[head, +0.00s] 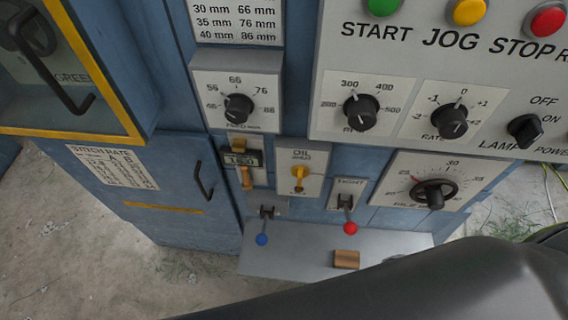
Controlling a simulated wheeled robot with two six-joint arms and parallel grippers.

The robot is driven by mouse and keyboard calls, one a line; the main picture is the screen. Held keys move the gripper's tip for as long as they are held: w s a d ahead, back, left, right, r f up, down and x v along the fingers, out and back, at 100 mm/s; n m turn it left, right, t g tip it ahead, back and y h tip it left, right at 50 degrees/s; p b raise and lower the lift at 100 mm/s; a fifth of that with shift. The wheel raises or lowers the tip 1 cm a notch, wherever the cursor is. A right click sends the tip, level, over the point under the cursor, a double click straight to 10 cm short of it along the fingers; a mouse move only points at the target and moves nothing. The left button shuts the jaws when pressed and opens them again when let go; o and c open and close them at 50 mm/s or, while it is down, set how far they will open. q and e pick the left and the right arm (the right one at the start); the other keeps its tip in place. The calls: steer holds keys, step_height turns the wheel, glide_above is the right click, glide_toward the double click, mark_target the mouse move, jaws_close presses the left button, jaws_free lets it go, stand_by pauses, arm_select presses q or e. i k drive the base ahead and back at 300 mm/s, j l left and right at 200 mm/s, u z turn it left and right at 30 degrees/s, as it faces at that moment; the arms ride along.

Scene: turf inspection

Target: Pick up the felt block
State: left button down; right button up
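A small brown block (346,259), which looks like the felt block, lies on the grey shelf (290,262) at the foot of the blue machine. It sits near the shelf's front edge, just below a lever with a red knob (351,228). Neither gripper shows in the head view. A large dark arm link of mine crosses the bottom right, in front of part of the shelf's front edge.
A lever with a blue knob (261,239) hangs over the shelf's left part. Above are dials, switches and a control panel (330,110). A blue cabinet door (150,195) with a black handle stands left. Concrete floor (60,250) is open at lower left.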

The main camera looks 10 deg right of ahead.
mark_target(343, 258)
steer(key=k+z, duration=0.1)
steer(key=z, duration=0.3)
steer(key=k+z, duration=0.15)
steer(key=z, duration=0.25)
steer(key=k+z, duration=0.1)
steer(key=z, duration=0.25)
